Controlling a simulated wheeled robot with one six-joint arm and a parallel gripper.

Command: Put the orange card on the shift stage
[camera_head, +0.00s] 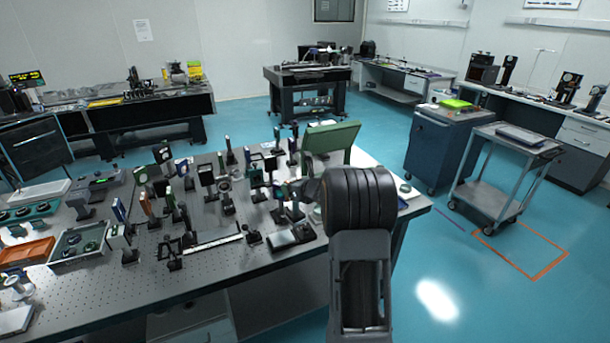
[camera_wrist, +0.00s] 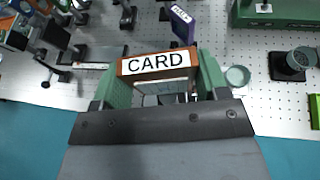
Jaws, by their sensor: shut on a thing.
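The orange card (camera_wrist: 158,65), marked CARD on a white label, is in the wrist view between the two green fingers of my gripper (camera_wrist: 161,78). My gripper is shut on it and holds it over the perforated optical table (camera_wrist: 255,50). In the head view my arm hides most of the gripper and I cannot make out the card. I cannot surely identify the shift stage. A low dark block with a silver top (camera_head: 290,237) lies near the table's front edge, left of my arm.
Crowded posts and optics (camera_head: 228,195) cover the middle of the table. A green case (camera_head: 331,138) stands at its back right. The wrist view shows a purple upright plate (camera_wrist: 182,24) just beyond the card and a round dish (camera_wrist: 237,76) to the right.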

